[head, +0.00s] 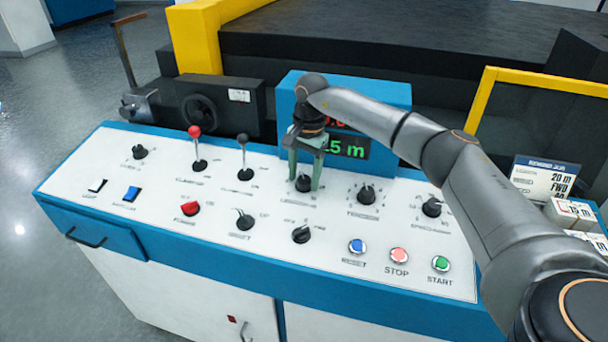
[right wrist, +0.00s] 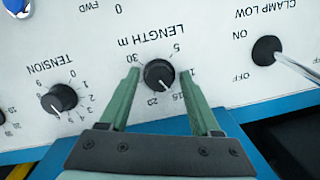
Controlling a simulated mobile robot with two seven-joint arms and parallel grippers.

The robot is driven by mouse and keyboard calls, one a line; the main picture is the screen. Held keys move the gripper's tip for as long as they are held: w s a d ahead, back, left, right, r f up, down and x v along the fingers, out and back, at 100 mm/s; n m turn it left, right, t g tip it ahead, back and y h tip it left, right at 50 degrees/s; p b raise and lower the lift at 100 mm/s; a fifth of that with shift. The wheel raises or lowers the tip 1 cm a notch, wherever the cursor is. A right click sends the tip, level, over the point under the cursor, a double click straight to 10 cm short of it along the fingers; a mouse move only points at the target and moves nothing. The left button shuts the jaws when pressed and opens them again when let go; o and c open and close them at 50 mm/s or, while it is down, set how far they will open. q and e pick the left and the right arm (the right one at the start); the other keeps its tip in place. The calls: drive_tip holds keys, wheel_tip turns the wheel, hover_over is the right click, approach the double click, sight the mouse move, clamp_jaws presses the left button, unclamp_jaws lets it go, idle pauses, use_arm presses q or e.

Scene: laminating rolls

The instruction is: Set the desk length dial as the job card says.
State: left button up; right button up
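The black length dial (head: 304,184) sits on the white desk panel and also shows in the right wrist view (right wrist: 158,75), labelled LENGTH m, upside down. Its white pointer line aims at lower right there, toward the 15 mark. My right gripper (head: 305,180) points down over the dial, one finger on each side. In the right wrist view (right wrist: 158,73) gaps show between the fingers and the dial, and the gripper is open. The green readout (head: 345,147) ends in "5 m"; my arm hides its left part. The job card (head: 545,180) at right reads 20 m, FWD. My left gripper is not in view.
The tension dial (head: 367,194) and speed dial (head: 431,207) stand right of the length dial. A black-knobbed lever (head: 243,160) and a red-knobbed lever (head: 197,150) rise to its left. Reset, stop and start buttons (head: 399,256) lie near the front edge.

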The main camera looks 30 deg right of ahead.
sight(308, 178)
drive_tip(key=shift+o, duration=0.4)
wheel_tip(308, 178, up, 12)
drive_tip(key=shift+s+d+r+b, duration=0.2)
drive_tip(key=shift+d+b, duration=0.2)
drive_tip(key=shift+b, duration=0.05)
idle(0.4)
